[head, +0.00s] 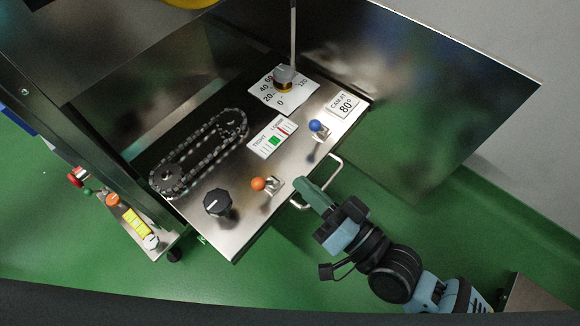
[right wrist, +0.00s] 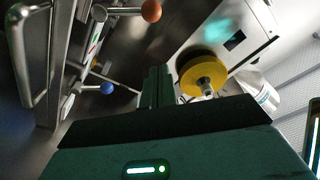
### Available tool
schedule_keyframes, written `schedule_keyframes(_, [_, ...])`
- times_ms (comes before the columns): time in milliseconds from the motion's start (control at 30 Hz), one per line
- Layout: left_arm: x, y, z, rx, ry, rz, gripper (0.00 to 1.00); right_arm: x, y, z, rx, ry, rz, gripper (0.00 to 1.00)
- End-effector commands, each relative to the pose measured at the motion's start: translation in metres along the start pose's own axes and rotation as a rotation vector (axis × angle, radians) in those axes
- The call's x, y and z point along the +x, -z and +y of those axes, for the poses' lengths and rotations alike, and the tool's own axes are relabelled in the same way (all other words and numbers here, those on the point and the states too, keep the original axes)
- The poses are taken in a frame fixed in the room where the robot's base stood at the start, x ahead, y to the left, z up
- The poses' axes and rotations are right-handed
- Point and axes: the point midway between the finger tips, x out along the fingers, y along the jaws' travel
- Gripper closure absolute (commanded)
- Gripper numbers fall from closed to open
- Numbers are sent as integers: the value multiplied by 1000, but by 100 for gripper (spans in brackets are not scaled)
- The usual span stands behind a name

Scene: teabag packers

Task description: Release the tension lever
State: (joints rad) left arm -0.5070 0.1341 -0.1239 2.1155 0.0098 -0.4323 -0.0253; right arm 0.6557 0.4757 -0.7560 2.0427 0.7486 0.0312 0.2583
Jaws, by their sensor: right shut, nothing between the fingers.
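Two short levers stand on the steel panel (head: 208,235): one with an orange ball knob (head: 258,184) and one with a blue ball knob (head: 315,126). A TIGHT/LOOSE gauge (head: 272,138) with a green and a red mark sits between them. I cannot tell from labels which is the tension lever. My right gripper (head: 304,185) is shut and empty, just right of the orange lever at the panel's front edge, apart from the knob. In the right wrist view its fingers (right wrist: 157,88) are together; the orange knob (right wrist: 151,11) and blue knob (right wrist: 107,88) show beyond. My left gripper is not in view.
A bar handle (head: 334,174) juts from the panel's front edge beside my right gripper. A chain loop (head: 200,152), a black knob (head: 217,203), a dial (head: 284,78) and a CAM AT 80° plate (head: 346,104) are on the panel. Green floor lies in front.

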Motion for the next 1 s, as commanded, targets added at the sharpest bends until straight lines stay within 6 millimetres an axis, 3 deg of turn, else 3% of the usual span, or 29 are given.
schedule_keyframes(267, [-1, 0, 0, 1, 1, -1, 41, -22, 0, 0, 0, 0, 0, 100])
schedule_keyframes(1000, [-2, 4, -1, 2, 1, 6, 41, -23, 0, 0, 0, 0, 0, 100])
